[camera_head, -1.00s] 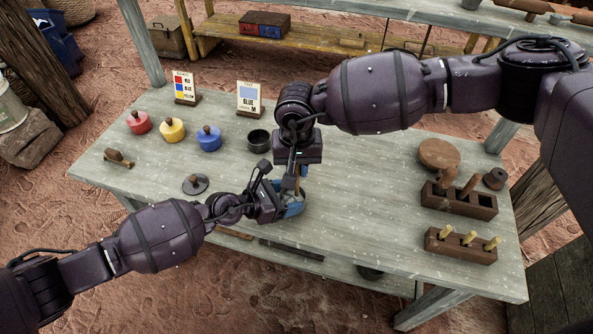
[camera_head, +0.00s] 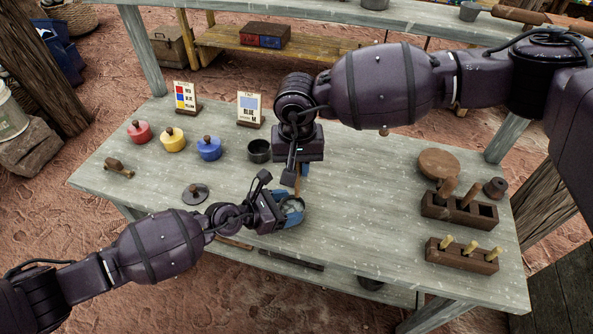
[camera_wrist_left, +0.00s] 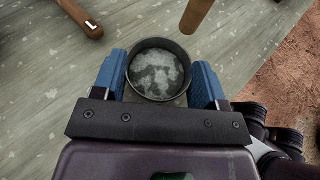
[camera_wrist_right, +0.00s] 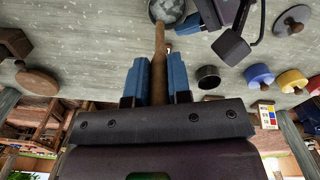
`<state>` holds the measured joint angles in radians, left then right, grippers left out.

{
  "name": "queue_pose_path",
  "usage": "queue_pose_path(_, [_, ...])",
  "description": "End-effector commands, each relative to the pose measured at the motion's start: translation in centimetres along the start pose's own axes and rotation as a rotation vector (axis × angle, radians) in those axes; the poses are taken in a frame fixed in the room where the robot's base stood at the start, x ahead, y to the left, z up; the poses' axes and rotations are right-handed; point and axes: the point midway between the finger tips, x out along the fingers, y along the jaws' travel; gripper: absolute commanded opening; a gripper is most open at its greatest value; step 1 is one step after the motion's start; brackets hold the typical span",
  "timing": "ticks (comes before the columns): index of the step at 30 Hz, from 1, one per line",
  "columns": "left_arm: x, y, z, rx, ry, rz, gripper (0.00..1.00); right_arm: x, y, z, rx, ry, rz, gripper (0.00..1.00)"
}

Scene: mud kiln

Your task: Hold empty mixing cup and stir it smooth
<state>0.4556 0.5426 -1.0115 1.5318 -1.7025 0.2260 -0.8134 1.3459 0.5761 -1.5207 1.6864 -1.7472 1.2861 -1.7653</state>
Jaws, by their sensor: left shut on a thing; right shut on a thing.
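The mixing cup (camera_head: 294,206) is a small dark round cup at the table's front middle. In the left wrist view the cup (camera_wrist_left: 157,72) is upright with mottled grey and whitish patches inside. My left gripper (camera_head: 288,212) is shut on it, a blue finger pad on each side. My right gripper (camera_head: 302,170) is shut on a brown wooden stick (camera_wrist_right: 159,65), above and behind the cup. In the left wrist view the stick's rounded end (camera_wrist_left: 196,14) shows beyond the cup's rim, apart from the opening.
Red (camera_head: 139,133), yellow (camera_head: 173,139) and blue (camera_head: 209,149) lidded pots, a black cup (camera_head: 259,151) and a grey lid (camera_head: 195,194) stand left. Two sign cards stand behind. Wooden racks (camera_head: 460,257) and a round board (camera_head: 438,164) are at right. The centre-right tabletop is clear.

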Motion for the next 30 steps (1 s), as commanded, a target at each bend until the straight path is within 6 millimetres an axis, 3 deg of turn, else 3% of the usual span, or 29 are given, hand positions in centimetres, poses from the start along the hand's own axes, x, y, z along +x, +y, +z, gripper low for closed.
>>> queue_pose_path(8, [0.0,0.0,0.1,0.000,-0.001,0.000,0.38,0.0,0.0,0.0,0.000,0.000,0.000,0.02])
queue_pose_path(16, [0.0,0.0,0.1,0.000,-0.001,0.000,0.38,-2.5,0.1,0.0,0.000,0.001,0.000,0.02])
queue_pose_path(30, [0.0,0.0,0.1,0.000,-0.001,0.000,0.38,0.1,0.1,0.0,0.000,-0.001,0.000,0.02])
